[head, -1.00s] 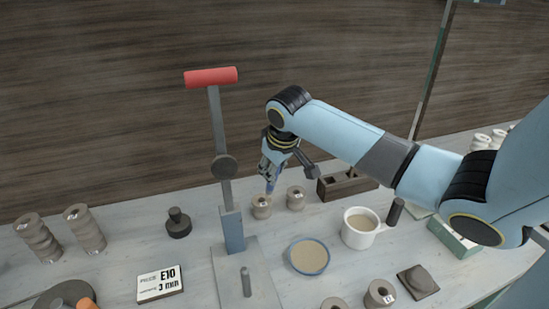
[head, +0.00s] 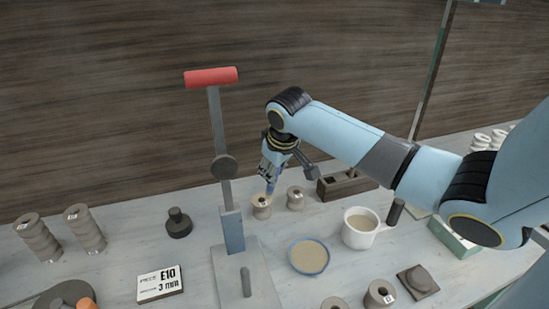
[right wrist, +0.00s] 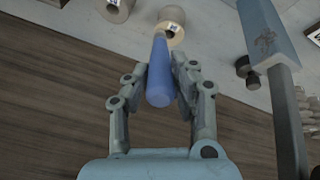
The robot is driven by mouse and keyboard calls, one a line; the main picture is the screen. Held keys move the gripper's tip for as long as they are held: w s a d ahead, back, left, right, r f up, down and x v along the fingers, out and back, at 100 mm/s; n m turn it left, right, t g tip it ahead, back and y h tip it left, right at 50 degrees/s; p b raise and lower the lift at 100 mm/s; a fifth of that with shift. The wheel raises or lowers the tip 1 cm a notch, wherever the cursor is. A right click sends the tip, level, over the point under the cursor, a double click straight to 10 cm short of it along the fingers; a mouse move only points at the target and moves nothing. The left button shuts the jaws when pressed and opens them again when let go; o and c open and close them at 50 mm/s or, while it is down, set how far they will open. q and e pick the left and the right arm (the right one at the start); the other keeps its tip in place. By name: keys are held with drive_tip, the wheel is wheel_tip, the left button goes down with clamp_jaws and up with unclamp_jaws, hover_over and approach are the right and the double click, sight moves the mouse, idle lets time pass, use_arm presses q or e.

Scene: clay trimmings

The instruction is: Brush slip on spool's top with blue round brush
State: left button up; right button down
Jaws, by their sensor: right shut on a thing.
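My right gripper (head: 271,177) is shut on the blue round brush (right wrist: 158,75), which points down. The brush's lower end is at the top of a clay spool (head: 262,208) on the table; I cannot tell if it touches. The spool also shows in the right wrist view (right wrist: 175,22), partly behind the brush, with a dark hole and a small white label on top. A second spool (head: 295,198) stands just to its right. A blue-rimmed dish (head: 326,263) of beige liquid and a white mug (head: 347,235) of similar liquid stand nearer. My left gripper does not show.
A press with a red handle (head: 211,77) rises left of the spool. A dark slotted block (head: 346,184) stands at right. Stacked spools (head: 38,238) and a black knobbed weight (head: 178,222) stand at left.

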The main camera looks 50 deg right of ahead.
drive_tip(key=shift+r, duration=3.15)
